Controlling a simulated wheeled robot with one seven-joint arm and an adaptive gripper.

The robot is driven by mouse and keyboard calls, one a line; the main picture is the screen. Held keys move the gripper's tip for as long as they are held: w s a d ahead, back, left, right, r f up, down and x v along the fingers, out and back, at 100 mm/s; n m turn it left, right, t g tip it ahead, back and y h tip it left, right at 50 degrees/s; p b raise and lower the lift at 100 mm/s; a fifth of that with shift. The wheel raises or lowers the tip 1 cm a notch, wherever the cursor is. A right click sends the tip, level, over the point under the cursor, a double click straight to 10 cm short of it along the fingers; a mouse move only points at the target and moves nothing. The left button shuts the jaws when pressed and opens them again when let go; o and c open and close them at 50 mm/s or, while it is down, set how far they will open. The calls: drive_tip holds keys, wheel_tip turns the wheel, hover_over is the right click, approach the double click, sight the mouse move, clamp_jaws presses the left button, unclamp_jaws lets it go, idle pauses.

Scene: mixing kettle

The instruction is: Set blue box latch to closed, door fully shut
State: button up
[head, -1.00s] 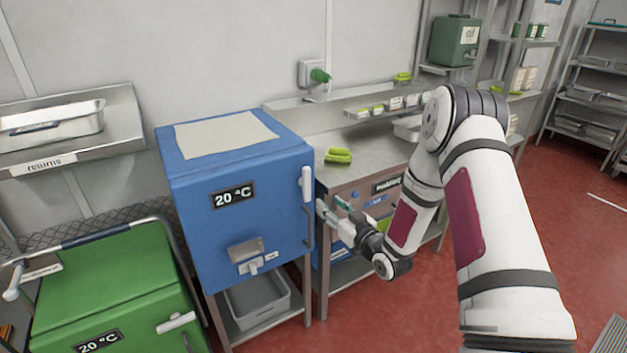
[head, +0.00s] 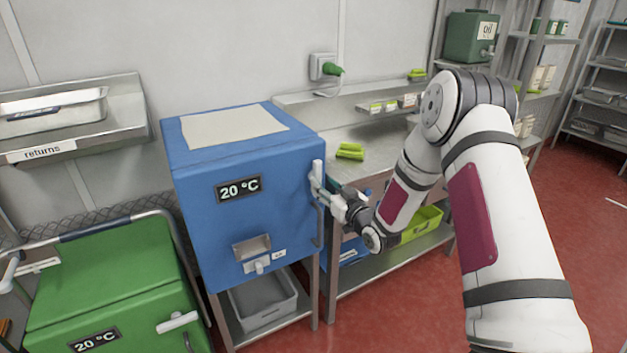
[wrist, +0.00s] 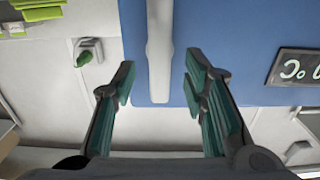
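The blue box (head: 245,195) stands on a metal frame left of my arm, with a "20 °C" sign on its front. Its front looks flush with the body, so the door appears shut. The white latch handle (head: 317,182) is upright at the front's right edge. In the wrist view the latch (wrist: 159,50) is a long white bar between my fingers, a little beyond their tips. My gripper (wrist: 158,82) is open, with a finger on each side of the bar and visible gaps. In the head view my gripper (head: 324,191) is right beside the latch; contact is unclear.
A green box (head: 105,285) with its own white latch stands at lower left. A metal counter (head: 365,137) with green items is behind my gripper. A returns shelf (head: 125,120) hangs at left. Red floor is open at right.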

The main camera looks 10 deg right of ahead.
sight(319, 179)
drive_tip(key=shift+b+x, duration=0.9)
drive_tip(key=shift+x, duration=1.15)
drive_tip(key=shift+w, duration=0.15)
